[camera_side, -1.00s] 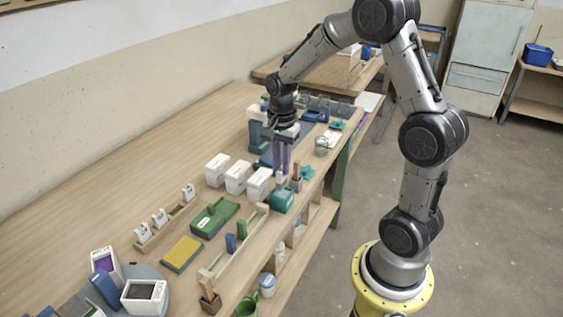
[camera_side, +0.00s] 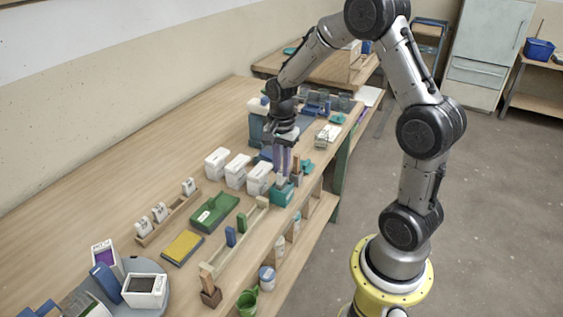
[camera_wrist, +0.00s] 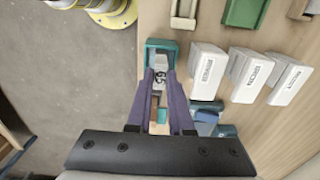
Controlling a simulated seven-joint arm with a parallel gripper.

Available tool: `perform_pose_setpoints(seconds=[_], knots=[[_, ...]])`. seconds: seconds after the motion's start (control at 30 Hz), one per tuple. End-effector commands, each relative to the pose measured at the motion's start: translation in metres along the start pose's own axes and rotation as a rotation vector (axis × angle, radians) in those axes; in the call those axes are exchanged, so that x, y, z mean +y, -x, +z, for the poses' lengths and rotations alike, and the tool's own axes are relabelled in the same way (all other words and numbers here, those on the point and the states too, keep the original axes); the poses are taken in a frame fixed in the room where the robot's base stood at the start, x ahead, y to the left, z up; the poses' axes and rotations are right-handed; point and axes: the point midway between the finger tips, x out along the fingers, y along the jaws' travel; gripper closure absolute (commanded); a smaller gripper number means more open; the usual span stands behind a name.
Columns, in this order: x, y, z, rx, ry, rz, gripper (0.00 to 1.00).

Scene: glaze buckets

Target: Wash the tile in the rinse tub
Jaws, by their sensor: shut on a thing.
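My gripper (camera_side: 281,172) points down with its long purple fingers shut on a small pale grey tile. The tile (camera_wrist: 158,77) shows dark markings between the fingertips in the wrist view. The tile and fingertips are at the mouth of a teal tub (camera_side: 284,196), whose rim shows around them in the wrist view (camera_wrist: 161,42). I cannot tell how far the tile is inside the tub. The fingers hide part of the tub.
Three white labelled buckets (camera_side: 237,172) stand in a row left of the tub. A wooden stick (camera_side: 297,165) stands close behind it. A green tray (camera_side: 214,213) and a yellow pad (camera_side: 182,248) lie nearer.

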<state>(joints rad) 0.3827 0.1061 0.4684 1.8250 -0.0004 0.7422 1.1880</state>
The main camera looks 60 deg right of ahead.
Motion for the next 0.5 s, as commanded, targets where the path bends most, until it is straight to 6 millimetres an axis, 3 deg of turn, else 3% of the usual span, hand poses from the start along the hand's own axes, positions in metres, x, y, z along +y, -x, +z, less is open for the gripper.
perform_pose_setpoints(seconds=[0.5], knots=[[0.000,-0.024,0.000,-0.001,0.000,0.002,1.00]])
